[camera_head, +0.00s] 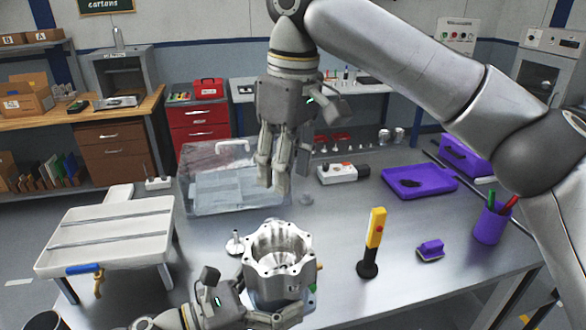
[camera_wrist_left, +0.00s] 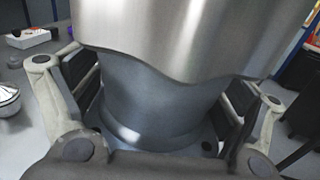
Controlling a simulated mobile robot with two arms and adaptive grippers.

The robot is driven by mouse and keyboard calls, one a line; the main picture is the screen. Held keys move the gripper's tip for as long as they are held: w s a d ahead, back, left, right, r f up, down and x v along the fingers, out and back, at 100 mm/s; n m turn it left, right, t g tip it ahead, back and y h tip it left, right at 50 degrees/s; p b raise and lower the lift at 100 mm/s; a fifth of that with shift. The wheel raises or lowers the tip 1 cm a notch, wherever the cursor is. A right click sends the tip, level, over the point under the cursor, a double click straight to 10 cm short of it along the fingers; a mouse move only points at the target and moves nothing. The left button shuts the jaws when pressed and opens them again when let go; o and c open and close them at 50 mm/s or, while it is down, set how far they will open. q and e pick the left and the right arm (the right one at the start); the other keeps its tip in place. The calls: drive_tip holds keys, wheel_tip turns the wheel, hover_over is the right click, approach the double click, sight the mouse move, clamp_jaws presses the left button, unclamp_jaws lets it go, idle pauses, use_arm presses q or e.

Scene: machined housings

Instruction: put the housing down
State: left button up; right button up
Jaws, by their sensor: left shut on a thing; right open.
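The housing (camera_head: 279,262) is a silvery metal cylinder with a scalloped, open top rim, upright at the front middle of the table. My left gripper (camera_head: 262,312) is shut on it low down, from the front left. In the left wrist view the housing (camera_wrist_left: 185,42) has a wide upper body, a narrower neck and a flange with holes. The fingers of my left gripper (camera_wrist_left: 165,112) stand on both sides of the neck. I cannot tell whether its underside touches the table. My right gripper (camera_head: 273,178) is open and empty, pointing down above the table behind the housing.
The grey table (camera_head: 350,225) has bare room between the housing and a yellow-and-black tool (camera_head: 374,240). A white slotted rack (camera_head: 110,232) stands at left, a clear box (camera_head: 215,180) behind. A purple tray (camera_head: 418,182) and purple cup (camera_head: 490,222) are at right. A small metal part (camera_head: 235,243) stands close left.

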sight(293, 228)
use_arm(q)
drive_tip(key=shift+r, duration=0.15)
use_arm(e)
drive_tip(key=shift+h, duration=0.5)
drive_tip(key=f, duration=0.4)
drive_tip(key=d+f, duration=0.1)
drive_tip(key=f, duration=0.3)
drive_tip(key=s+f, duration=0.1)
drive_tip(key=f, duration=0.3)
drive_tip(key=shift+d+f, duration=0.1)
drive_tip(key=shift+d, duration=0.05)
clamp_jaws()
use_arm(q)
drive_tip(key=o, duration=1.4)
drive_tip(key=shift+o, duration=0.3)
